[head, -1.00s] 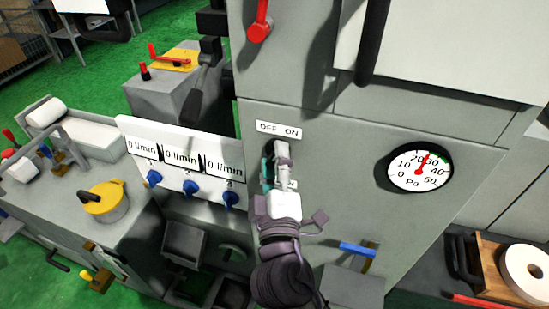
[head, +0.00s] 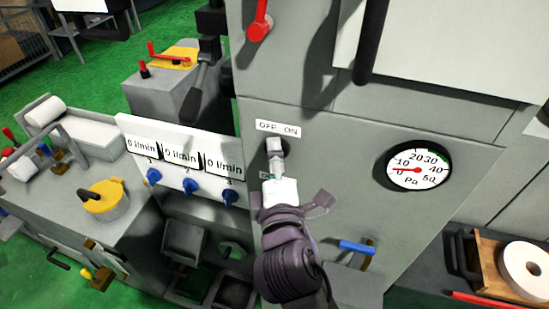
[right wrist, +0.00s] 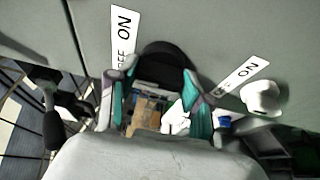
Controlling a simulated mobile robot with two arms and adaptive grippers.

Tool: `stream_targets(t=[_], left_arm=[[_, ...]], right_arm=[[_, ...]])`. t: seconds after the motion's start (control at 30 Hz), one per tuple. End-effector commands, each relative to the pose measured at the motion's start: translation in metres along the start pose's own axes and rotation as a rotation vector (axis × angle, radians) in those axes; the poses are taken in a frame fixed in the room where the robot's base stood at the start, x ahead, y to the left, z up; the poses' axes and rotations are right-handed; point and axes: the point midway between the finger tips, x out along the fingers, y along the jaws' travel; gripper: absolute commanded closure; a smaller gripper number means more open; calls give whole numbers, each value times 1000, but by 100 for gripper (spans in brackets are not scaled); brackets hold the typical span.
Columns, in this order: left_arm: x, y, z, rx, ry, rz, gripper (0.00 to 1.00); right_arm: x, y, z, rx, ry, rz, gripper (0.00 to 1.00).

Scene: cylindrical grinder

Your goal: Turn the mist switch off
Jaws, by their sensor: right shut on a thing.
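The OFF/ON label (head: 278,128) is on the grey machine panel, just above my right gripper (head: 274,148). In the head view the gripper covers the switch beneath this label. In the right wrist view a dark round switch knob (right wrist: 165,56) shows at the fingertips beside the OFF/ON label (right wrist: 123,42). My right gripper (right wrist: 157,98) is closed on the knob with a finger on each side. The knob's exact setting is hard to read. My left gripper is out of view.
A pressure gauge (head: 418,166) on the panel reads near 0 Pa. A second ON label (right wrist: 242,82) and a white knob (right wrist: 262,98) are close by. A blue-handled valve (head: 357,248) is at lower right. Flow displays (head: 180,155) with blue knobs stand left.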

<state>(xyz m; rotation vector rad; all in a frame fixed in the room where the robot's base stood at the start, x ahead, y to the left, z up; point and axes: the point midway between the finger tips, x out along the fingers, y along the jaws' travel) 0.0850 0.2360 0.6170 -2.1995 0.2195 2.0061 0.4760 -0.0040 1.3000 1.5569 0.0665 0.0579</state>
Motion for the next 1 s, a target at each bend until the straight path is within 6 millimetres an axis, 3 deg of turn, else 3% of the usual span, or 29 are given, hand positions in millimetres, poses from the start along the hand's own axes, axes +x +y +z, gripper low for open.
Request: stream_targets(t=[0.27,0.3,0.4,1.0], left_arm=[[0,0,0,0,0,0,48],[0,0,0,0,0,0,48],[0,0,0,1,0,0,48],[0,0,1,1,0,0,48]], right_arm=[[0,1,0,-4,-2,2,85],[0,1,0,-4,-2,2,44],[0,0,0,-3,-1,2,27],[0,-1,0,41,-2,17,25]])
